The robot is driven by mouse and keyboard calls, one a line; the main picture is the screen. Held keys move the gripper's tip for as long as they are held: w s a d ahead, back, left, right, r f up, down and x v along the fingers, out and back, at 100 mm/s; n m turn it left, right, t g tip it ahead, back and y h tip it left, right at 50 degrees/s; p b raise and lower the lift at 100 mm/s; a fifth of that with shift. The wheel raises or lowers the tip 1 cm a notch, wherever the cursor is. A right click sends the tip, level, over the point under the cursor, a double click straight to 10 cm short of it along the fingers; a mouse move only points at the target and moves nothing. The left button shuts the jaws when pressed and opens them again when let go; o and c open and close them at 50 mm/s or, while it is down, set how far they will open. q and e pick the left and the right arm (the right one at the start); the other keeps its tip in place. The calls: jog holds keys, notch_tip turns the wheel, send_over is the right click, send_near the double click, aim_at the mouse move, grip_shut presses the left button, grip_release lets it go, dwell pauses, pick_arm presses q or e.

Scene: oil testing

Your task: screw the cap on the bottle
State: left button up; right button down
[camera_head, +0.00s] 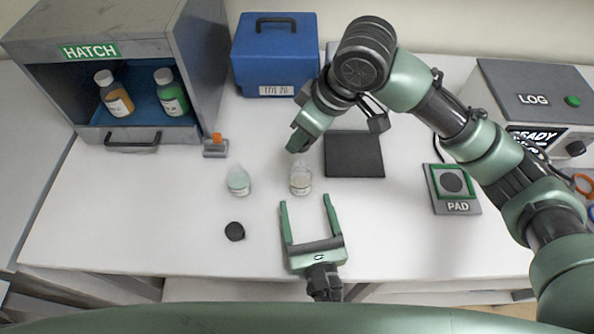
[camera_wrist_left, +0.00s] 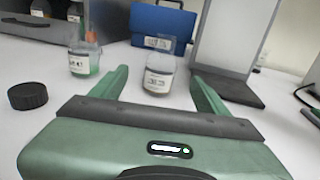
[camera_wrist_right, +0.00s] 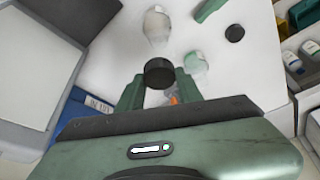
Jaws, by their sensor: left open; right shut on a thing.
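A clear bottle (camera_head: 301,182) with a white label and no cap stands upright on the table, also in the left wrist view (camera_wrist_left: 158,80) and right wrist view (camera_wrist_right: 157,27). My left gripper (camera_head: 307,201) is open and empty; its fingers point at this bottle, which stands just beyond the tips. My right gripper (camera_head: 298,142) is shut on a black cap (camera_wrist_right: 159,73), held above and behind the bottle, apart from it. The head view hides this cap. A second uncapped bottle (camera_head: 238,183) with green liquid stands to the left. Another black cap (camera_head: 235,231) lies in front of it.
A blue case (camera_head: 268,72), a small grey holder with an orange part (camera_head: 215,149) and a hatch cabinet (camera_head: 186,60) with two capped bottles stand behind. A pad (camera_head: 459,209) and log box (camera_head: 500,81) are right.

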aim_at(298, 166)
pick_arm(q)
jog(key=shift+s+d+r, duration=0.2)
jog(key=shift+s+r, duration=0.05)
jog(key=shift+s, duration=0.3)
jog(key=shift+w+f, duration=0.2)
jog(key=shift+w, duration=0.2)
jog(key=x, duration=1.2)
jog(key=shift+r, duration=0.15)
jog(key=shift+s, duration=0.1)
jog(key=shift+c, duration=0.4)
grip_shut()
